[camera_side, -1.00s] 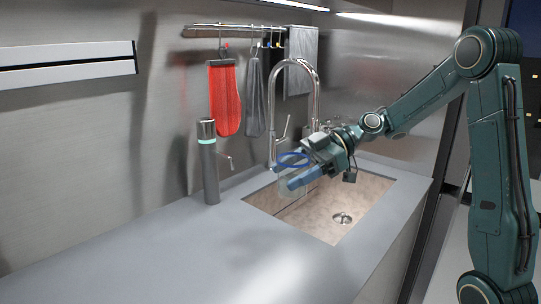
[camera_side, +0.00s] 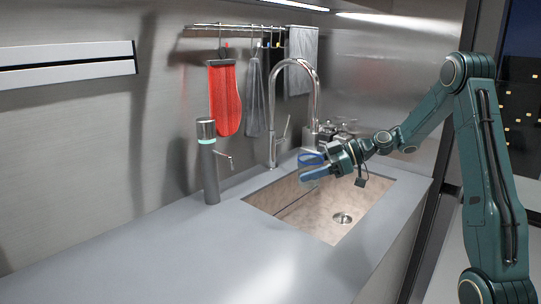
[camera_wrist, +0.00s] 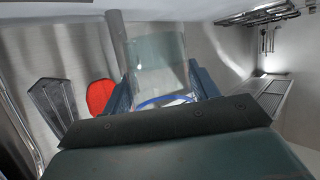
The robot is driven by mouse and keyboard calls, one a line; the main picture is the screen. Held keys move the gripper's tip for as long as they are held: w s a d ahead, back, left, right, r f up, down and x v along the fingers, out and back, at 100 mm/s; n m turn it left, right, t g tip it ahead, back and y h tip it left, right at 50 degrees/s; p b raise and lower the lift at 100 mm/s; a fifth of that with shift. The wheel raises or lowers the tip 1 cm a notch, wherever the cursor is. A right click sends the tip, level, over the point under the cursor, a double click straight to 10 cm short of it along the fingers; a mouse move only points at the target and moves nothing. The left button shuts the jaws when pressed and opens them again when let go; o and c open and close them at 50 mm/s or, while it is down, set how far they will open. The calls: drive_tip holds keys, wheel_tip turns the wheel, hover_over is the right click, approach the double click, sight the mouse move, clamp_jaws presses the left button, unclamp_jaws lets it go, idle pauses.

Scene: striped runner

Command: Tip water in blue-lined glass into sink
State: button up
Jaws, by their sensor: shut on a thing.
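My gripper (camera_side: 314,166) is shut on the blue-lined glass (camera_side: 311,158) and holds it above the sink (camera_side: 318,212). In the side view the blue fingers cover much of the glass, and its blue line shows near the top. In the wrist view my gripper (camera_wrist: 165,92) has a blue finger on each side of the clear glass (camera_wrist: 157,62). The blue line there is at the end nearest the wrist. I cannot tell how much water is inside. The sink's drain (camera_side: 342,218) is in plain view below and to the right.
A tall chrome tap (camera_side: 316,90) arches behind the glass. A grey dispenser (camera_side: 209,165) stands on the counter (camera_side: 150,250) left of the sink. A red mitt (camera_side: 224,97) and grey cloths hang from a wall rail. The front counter is clear.

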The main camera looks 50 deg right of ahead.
drive_tip(key=d+f+m+t+h, duration=0.1)
drive_tip(key=d+f, duration=0.3)
drive_tip(key=d, duration=0.4)
drive_tip(key=s+d+f+m+t+h, duration=0.1)
drive_tip(key=d+f+m+h, duration=0.2)
drive_tip(key=d, duration=0.6)
drive_tip(key=shift+f+t+h, duration=0.3)
drive_tip(key=shift+f+h, duration=0.1)
drive_tip(key=shift+f, duration=0.3)
drive_tip(key=shift+s+f, duration=0.15)
drive_tip(key=shift+f, duration=0.1)
drive_tip(key=f+n+g+h, duration=0.1)
drive_tip(key=g+h, duration=0.3)
drive_tip(key=f+n+g+h, duration=0.1)
drive_tip(key=g+h, duration=0.3)
drive_tip(key=s+d+f+n+g+h, duration=0.1)
drive_tip(key=f+n+g+h, duration=0.1)
drive_tip(key=g+h, duration=0.2)
drive_tip(key=shift+g, duration=0.6)
